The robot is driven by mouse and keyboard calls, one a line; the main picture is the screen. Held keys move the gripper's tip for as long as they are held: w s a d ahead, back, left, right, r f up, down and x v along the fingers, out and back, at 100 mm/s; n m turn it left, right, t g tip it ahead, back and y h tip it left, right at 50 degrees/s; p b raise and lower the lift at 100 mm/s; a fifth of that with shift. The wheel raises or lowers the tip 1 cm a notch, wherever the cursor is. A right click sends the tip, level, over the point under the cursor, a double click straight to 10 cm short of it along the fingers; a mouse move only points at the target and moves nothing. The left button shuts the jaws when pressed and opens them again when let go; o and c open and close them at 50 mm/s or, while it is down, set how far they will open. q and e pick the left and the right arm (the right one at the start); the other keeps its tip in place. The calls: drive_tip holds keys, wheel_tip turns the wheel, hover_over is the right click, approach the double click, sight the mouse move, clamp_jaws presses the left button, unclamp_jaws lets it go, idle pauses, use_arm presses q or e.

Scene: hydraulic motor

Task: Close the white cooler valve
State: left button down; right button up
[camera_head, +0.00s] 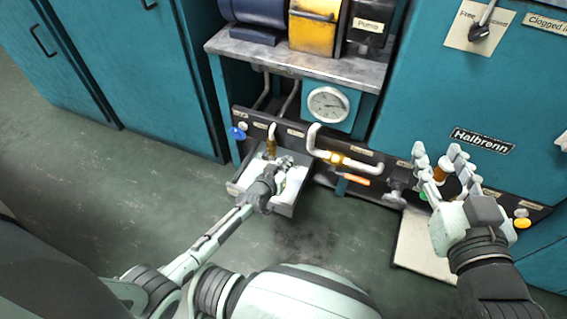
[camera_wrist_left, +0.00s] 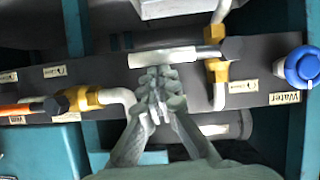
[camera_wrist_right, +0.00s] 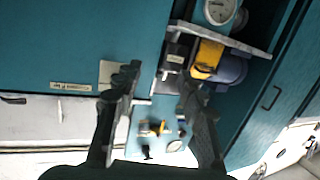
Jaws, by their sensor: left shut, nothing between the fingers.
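The white valve handle (camera_wrist_left: 172,57) lies across its pipe in the left wrist view, reaching left from a brass valve body (camera_wrist_left: 216,70). That brass body also shows in the head view (camera_head: 271,148), on the low dark panel. My left gripper (camera_head: 284,163) is shut and empty, at this valve. In the left wrist view its fingertips (camera_wrist_left: 160,74) are right beside the white handle; I cannot tell whether they touch it. My right gripper (camera_head: 440,152) is open and empty before the panel's right part; it also shows open in the right wrist view (camera_wrist_right: 158,88).
A second brass valve (camera_head: 337,158) with an orange handle (camera_head: 354,180) sits to the right. A blue knob (camera_head: 237,133) marks the panel's left end. A pressure gauge (camera_head: 328,106) is above. Open floor lies in front.

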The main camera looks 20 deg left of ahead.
drive_tip(key=s+d+f+m+g+h+p, duration=0.2)
drive_tip(key=s+d+f+g+h+p, duration=0.4)
drive_tip(key=s+d+f+g, duration=0.75)
use_arm(q)
drive_tip(key=s+r+p, duration=0.5)
drive_tip(key=s+r, duration=0.3)
drive_tip(key=shift+s+a, duration=0.15)
use_arm(e)
drive_tip(key=s+x, duration=0.2)
drive_tip(key=x, duration=1.3)
drive_tip(key=shift+s+f+t+y, duration=0.15)
drive_tip(key=shift+f+t+y, duration=0.15)
drive_tip(key=shift+f+t, duration=0.15)
use_arm(q)
drive_tip(key=shift+r, duration=0.1)
